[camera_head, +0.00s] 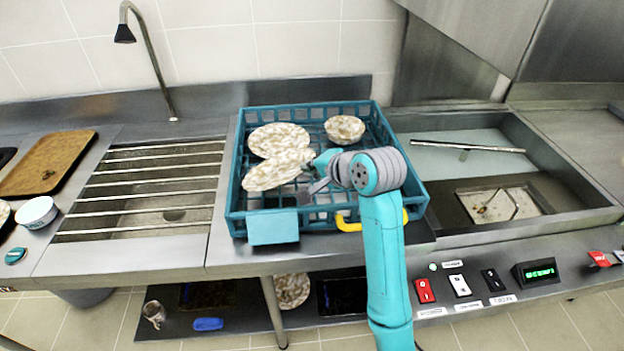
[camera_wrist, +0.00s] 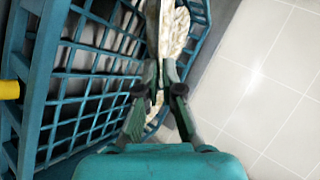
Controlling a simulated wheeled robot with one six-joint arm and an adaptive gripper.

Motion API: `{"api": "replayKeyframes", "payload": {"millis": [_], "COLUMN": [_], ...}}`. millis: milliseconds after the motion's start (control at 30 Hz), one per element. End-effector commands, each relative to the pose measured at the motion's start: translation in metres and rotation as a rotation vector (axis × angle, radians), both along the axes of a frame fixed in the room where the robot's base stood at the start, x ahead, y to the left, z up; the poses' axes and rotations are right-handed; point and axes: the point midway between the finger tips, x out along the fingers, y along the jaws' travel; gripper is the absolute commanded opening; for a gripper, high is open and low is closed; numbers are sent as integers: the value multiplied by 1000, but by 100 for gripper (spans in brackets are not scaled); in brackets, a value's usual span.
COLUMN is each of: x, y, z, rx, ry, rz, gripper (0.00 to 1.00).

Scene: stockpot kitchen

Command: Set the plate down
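My gripper (camera_head: 314,176) is over the teal dish rack (camera_head: 240,190) and is shut on the rim of a mottled white-and-brown plate (camera_head: 272,171). In the wrist view the fingers (camera_wrist: 158,88) pinch the plate (camera_wrist: 179,32), which shows nearly edge-on. The plate is tilted, above or in the left part of the rack; I cannot tell whether it touches the rack floor. A second mottled plate (camera_head: 278,138) lies behind it in the rack, partly overlapped. A mottled bowl (camera_head: 345,129) sits at the rack's back right.
A slatted drainer (camera_head: 140,188) lies left of the rack, with a tap (camera_head: 146,55) behind. A brown tray (camera_head: 47,163) and white bowl (camera_head: 36,212) stand at far left. A sink (camera_head: 500,203) is at right. The rack's yellow handle (camera_head: 350,222) and teal tag (camera_head: 272,228) face front.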

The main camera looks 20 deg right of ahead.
Motion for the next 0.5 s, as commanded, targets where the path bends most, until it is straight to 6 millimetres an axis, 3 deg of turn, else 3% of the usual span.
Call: {"api": "replayKeyframes", "payload": {"millis": [500], "x": [0], "y": [0], "z": [-47], "rx": [1], "ry": [-2], "rz": [0], "gripper": [0]}}
